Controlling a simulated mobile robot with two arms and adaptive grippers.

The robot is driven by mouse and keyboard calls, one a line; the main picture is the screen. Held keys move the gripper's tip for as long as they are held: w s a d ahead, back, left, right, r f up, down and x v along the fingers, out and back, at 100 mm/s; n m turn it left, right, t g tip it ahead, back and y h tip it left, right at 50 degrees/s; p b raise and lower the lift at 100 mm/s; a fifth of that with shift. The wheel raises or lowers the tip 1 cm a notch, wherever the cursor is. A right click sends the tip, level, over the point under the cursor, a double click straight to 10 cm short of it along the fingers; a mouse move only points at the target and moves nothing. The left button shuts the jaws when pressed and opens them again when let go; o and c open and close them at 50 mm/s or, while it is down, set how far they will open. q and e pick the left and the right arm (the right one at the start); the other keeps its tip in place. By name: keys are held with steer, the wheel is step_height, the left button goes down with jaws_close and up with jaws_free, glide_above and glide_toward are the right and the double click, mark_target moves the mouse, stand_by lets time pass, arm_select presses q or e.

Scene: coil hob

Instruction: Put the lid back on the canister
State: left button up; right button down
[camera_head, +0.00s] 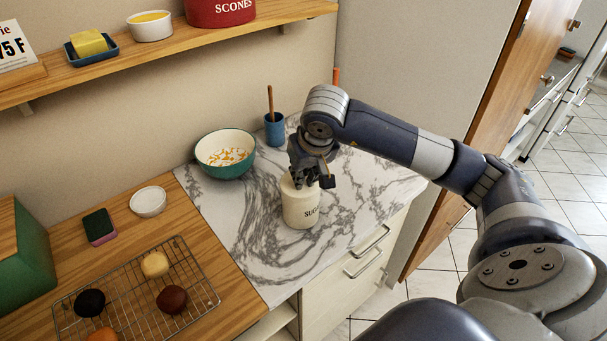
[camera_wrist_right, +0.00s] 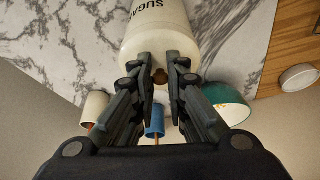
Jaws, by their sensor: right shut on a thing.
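The cream canister (camera_head: 300,211), labelled SUGAR, stands upright on the marble worktop, and it also shows in the right wrist view (camera_wrist_right: 158,35). My right gripper (camera_head: 312,180) is directly over its top. In the right wrist view the fingers (camera_wrist_right: 163,65) are shut on the small brown knob of the lid (camera_wrist_right: 160,77). The lid is at the canister's mouth. The fingers hide most of the lid, so I cannot tell whether it is fully seated or slightly raised. My left gripper is not in view.
A green bowl (camera_head: 225,154) and a blue cup (camera_head: 275,130) with a wooden handle stand behind the canister. A white dish (camera_head: 148,202), a sponge (camera_head: 99,226) and a wire rack (camera_head: 205,290) are left. The marble around the canister is clear.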

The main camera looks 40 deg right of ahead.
stand_by(0.4)
steer(key=c, duration=1)
jaws_free()
steer(key=shift+c, duration=0.2)
step_height(320, 180, up, 7)
steer(key=p, duration=0.4)
jaws_close()
stand_by(0.7)
